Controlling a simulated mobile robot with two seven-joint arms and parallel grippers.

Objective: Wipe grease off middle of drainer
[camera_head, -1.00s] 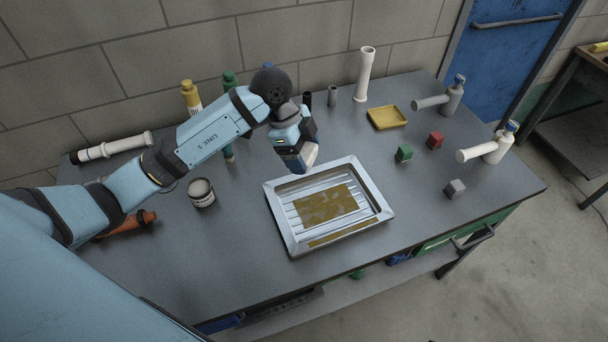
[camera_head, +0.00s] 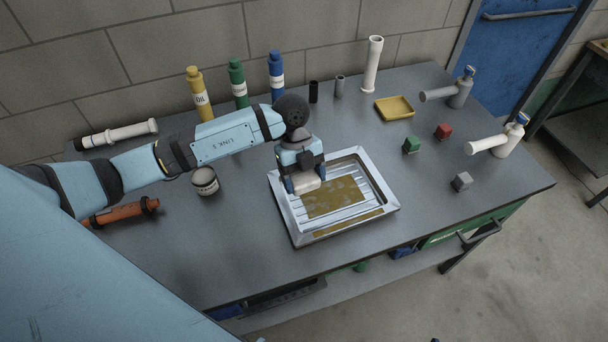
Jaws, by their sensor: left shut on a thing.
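The drainer (camera_head: 384,207) is a pale metal tray with ribs, lying on the grey table. A brown grease patch (camera_head: 337,199) covers its middle, and a thinner grease strip (camera_head: 348,225) runs along its front side. My left gripper (camera_head: 304,186) is over the back left part of the drainer, at the left end of the middle patch. It is shut on a whitish block-like thing (camera_head: 307,183), probably a sponge. Whether this touches the drainer I cannot tell. My right gripper is not in view.
A tin (camera_head: 204,181) and an orange tool (camera_head: 124,212) are left of the drainer. Yellow (camera_head: 199,95), green (camera_head: 238,84) and blue (camera_head: 276,77) bottles stand at the back. A yellow dish (camera_head: 394,108) and small green (camera_head: 411,145), red (camera_head: 443,132) and grey (camera_head: 461,182) cubes lie to the right.

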